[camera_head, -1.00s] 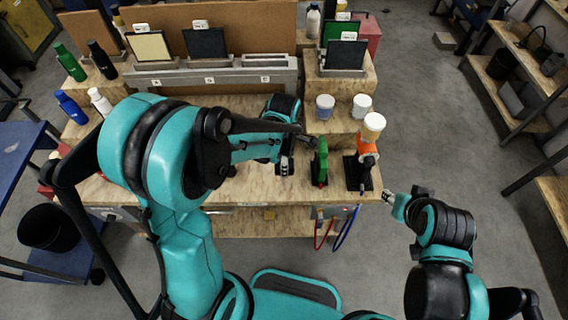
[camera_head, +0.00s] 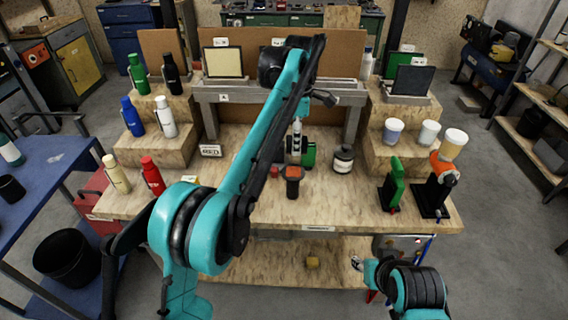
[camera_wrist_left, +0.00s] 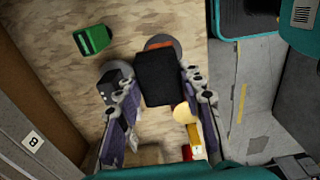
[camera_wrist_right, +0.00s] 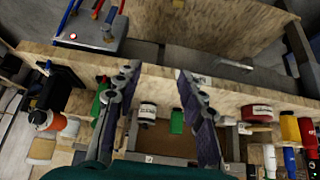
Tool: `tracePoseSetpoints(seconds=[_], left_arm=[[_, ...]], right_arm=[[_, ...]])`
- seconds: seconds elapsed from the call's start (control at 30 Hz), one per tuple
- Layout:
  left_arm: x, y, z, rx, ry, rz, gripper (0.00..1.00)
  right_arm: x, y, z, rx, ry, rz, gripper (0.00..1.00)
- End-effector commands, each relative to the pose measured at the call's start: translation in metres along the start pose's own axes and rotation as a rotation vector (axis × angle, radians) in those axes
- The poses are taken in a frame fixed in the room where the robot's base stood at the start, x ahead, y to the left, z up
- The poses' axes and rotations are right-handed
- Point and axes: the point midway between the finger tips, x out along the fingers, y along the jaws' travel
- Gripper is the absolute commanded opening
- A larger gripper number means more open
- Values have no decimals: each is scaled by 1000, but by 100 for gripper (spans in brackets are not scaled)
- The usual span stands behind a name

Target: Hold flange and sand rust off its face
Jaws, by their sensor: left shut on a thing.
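My left gripper (camera_head: 297,157) hangs over the middle of the workbench. In the left wrist view its fingers (camera_wrist_left: 160,100) are shut on a dark block (camera_wrist_left: 156,78). A grey disc with orange (camera_wrist_left: 163,44) shows just beyond that block, partly covered by it. In the head view a dark item with an orange top (camera_head: 293,181) is just below the gripper; I cannot tell whether it is the held piece. My right gripper (camera_wrist_right: 157,72) is open and empty, in front of the bench's right end. I cannot clearly recognise a flange or its rusty face.
A green upright piece (camera_head: 395,182) and an orange piece on a black stand (camera_head: 434,198) are at the bench's right end. Several bottles line the left steps. Bare bench top (camera_head: 250,205) lies in front.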

Motion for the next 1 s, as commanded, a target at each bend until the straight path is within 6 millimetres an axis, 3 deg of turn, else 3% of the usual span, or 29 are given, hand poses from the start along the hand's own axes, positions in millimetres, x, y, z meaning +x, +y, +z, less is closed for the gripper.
tracePoseSetpoints(seconds=[0.03,0.07,0.1,0.27,0.7,1.0], left_arm=[[0,0,3,6,0,0,15],[-2,-1,4,9,0,0,15],[-3,-1,4,11,0,0,15],[-6,-1,5,12,0,0,15],[-5,-1,4,11,0,0,15],[-5,-1,4,11,0,0,15]], right_arm=[[4,0,3,0,0,0,51],[5,0,3,-1,0,-1,58],[6,-1,2,-4,0,-5,60],[14,-13,-11,-39,2,-64,60],[74,-79,-99,-291,181,-424,60],[110,-98,-148,-431,420,-571,60]])
